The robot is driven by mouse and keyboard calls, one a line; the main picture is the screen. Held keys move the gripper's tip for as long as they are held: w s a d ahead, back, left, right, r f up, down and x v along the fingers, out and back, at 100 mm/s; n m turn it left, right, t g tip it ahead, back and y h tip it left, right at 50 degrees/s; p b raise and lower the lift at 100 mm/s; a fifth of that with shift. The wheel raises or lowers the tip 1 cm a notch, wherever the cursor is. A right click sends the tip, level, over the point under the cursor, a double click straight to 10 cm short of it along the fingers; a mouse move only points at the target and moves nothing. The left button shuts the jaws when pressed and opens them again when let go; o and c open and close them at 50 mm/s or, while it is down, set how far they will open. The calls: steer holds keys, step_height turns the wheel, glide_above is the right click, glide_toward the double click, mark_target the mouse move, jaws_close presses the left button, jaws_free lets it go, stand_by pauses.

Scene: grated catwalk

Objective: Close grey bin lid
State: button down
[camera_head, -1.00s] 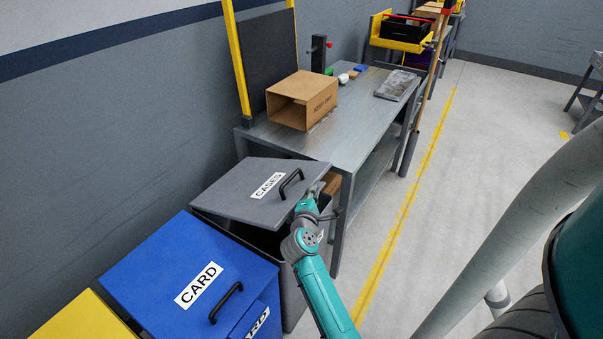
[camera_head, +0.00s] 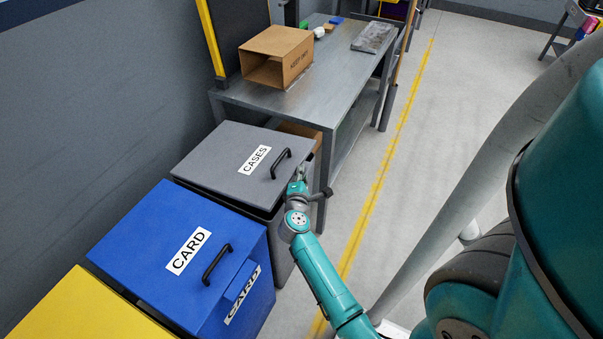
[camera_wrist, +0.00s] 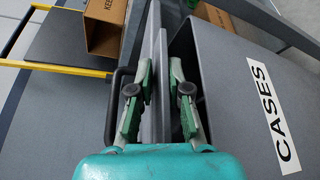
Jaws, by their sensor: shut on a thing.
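The grey bin lid (camera_head: 225,158) has a CASES label and a black handle (camera_head: 281,163). It lies nearly flat over the grey bin (camera_head: 283,255), with a narrow dark gap under its front edge. In the wrist view my gripper (camera_wrist: 160,78) is shut on the lid's thin front edge (camera_wrist: 158,50), one finger on each side. The bin's front wall (camera_wrist: 235,90) with its CASES label is on the right there. The bin's inside is hidden.
A blue CARD bin (camera_head: 165,245) stands next to the grey bin, and a yellow bin (camera_head: 85,310) beyond it. A metal workbench (camera_head: 300,100) with a cardboard box (camera_head: 275,57) stands close behind. Open floor (camera_head: 440,120) lies to the right.

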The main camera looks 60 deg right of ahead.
steer(key=c, duration=1.3)
jaws_free()
steer(key=shift+w+r, duration=0.1)
steer(key=shift+w, duration=0.1)
steer(key=shift+s+a, duration=0.1)
steer(key=v, duration=1.1)
steer(key=shift+s+a, duration=0.1)
steer(key=shift+a, duration=0.25)
steer(key=s+a+r+m+t+y, duration=0.2)
steer(key=s+a+y, duration=0.3)
steer(key=s+a, duration=0.3)
steer(key=s+a+r+m+t+y, duration=0.3)
steer(key=s+a, duration=0.5)
steer(key=a, duration=0.4)
steer(key=s+a+r+m+t+y, duration=0.3)
steer(key=s+a+y, duration=0.4)
steer(key=a, duration=0.3)
steer(key=shift+s+r+m, duration=0.4)
steer(key=shift+s+r, duration=0.2)
steer(key=shift+r, duration=0.25)
